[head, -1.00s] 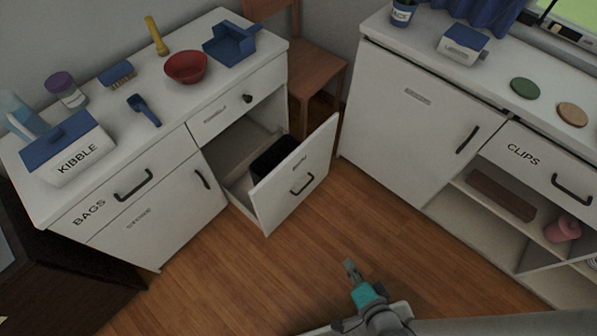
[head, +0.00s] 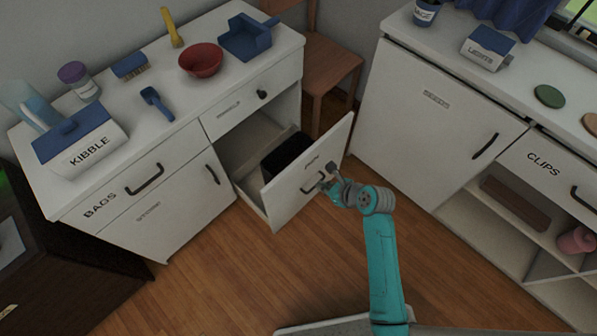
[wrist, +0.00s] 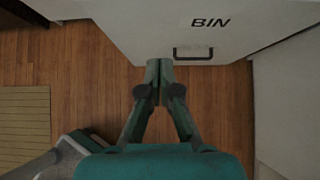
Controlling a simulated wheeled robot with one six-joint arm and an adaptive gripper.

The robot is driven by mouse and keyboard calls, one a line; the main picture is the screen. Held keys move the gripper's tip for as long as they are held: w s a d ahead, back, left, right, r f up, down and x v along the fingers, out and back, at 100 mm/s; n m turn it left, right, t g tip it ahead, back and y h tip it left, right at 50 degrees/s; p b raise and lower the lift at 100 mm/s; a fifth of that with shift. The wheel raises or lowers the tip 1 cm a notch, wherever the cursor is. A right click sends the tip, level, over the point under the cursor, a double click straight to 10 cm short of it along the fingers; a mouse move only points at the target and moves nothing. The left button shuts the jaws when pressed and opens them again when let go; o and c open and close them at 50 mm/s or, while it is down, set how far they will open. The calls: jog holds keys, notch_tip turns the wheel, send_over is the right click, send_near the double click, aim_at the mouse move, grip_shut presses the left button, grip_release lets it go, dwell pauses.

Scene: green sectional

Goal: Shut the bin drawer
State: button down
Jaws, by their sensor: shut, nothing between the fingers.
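The bin drawer (head: 308,181) is pulled out from the left white cabinet, with a black bin (head: 287,155) standing inside it. In the wrist view its white front (wrist: 140,32) carries the word BIN and a dark handle (wrist: 193,55). My gripper (head: 328,175) is shut and empty, in front of the drawer front by the handle. In the wrist view my gripper (wrist: 160,65) has its fingertips together just left of the handle, near the front's lower edge. I cannot tell whether the fingertips touch the front.
The counter above holds a kibble box (head: 80,143), a red bowl (head: 201,60) and a blue dustpan (head: 247,37). A wooden chair (head: 325,70) stands behind the drawer. Another white cabinet (head: 430,115) is at the right. The wooden floor (head: 235,270) in front is clear.

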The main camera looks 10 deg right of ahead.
send_near(292, 173)
jog(key=x, duration=0.5)
jog(key=shift+w+f, duration=0.15)
jog(key=shift+f, duration=0.15)
jog(key=shift+w+a, duration=0.15)
jog(key=shift+w, duration=0.1)
